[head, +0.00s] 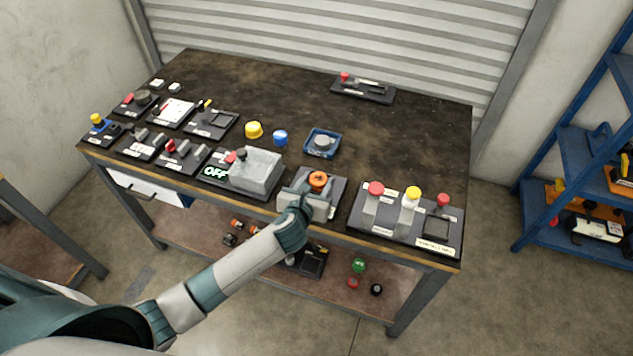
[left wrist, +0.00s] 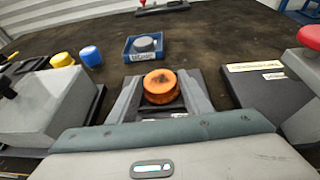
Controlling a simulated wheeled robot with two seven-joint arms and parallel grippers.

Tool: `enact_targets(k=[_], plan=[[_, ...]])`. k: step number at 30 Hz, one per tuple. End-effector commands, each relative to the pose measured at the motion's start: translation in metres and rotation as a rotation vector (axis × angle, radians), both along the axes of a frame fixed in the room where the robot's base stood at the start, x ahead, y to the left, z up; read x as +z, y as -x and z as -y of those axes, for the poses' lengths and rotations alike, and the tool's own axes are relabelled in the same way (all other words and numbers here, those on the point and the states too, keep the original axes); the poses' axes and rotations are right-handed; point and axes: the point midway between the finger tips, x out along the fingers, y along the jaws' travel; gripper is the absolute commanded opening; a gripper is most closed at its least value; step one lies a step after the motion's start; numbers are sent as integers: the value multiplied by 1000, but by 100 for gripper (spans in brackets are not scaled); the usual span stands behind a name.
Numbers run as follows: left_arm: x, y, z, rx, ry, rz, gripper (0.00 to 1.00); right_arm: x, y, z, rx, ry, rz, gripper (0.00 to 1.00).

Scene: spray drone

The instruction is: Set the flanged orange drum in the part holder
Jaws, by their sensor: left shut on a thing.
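The orange drum (head: 318,179) has a round top with a darker centre and sits between the fingers of my left gripper (head: 316,188). In the left wrist view the drum (left wrist: 160,84) stands upright, with one grey finger on each side, and the gripper is shut on it. Under and behind it is a dark plate (head: 338,186), which looks like the part holder, at the front edge of the bench. The gripper hides the drum's lower part and flange, so I cannot tell whether it is seated or held above the plate. My right gripper is not in view.
A grey box with an OFF sign (head: 256,171) stands close on the left. A button panel (head: 405,215) with red and yellow tops is close on the right. A blue tray (head: 322,142) with a grey part lies behind.

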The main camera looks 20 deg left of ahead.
Motion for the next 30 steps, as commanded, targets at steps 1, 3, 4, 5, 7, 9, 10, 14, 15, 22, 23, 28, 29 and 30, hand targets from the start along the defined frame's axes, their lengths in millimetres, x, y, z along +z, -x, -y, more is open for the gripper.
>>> enact_targets(k=[1, 3, 4, 5, 7, 9, 10, 14, 15, 22, 23, 28, 29, 30], plan=[[-16, 7, -1, 3, -3, -29, 23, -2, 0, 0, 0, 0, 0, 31], [-17, 8, 0, 3, -3, -31, 52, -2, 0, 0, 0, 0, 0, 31], [-17, 8, 0, 3, -2, -32, 59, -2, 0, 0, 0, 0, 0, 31], [-18, 8, 0, 3, -2, -33, 63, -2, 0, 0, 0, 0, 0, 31], [-18, 9, 0, 3, -2, -33, 63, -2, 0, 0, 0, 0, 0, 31], [-18, 9, 0, 2, -2, -34, 63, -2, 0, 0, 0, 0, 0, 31], [-17, 9, 0, 2, -2, -34, 63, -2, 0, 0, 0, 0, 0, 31], [-12, 9, 1, 2, -1, -34, 64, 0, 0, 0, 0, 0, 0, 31], [-8, 9, 1, 1, -1, -33, 64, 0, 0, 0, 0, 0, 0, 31], [4, 30, 1, -1, -3, -30, 64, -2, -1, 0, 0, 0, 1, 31], [6, 34, 2, -1, -2, -29, 64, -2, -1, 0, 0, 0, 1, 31], [20, 61, 3, -2, -1, -24, 64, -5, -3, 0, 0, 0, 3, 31], [23, 66, 2, -1, 0, -23, 64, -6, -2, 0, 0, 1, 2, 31], [26, 72, 2, -1, -1, -22, 64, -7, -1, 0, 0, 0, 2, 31]])
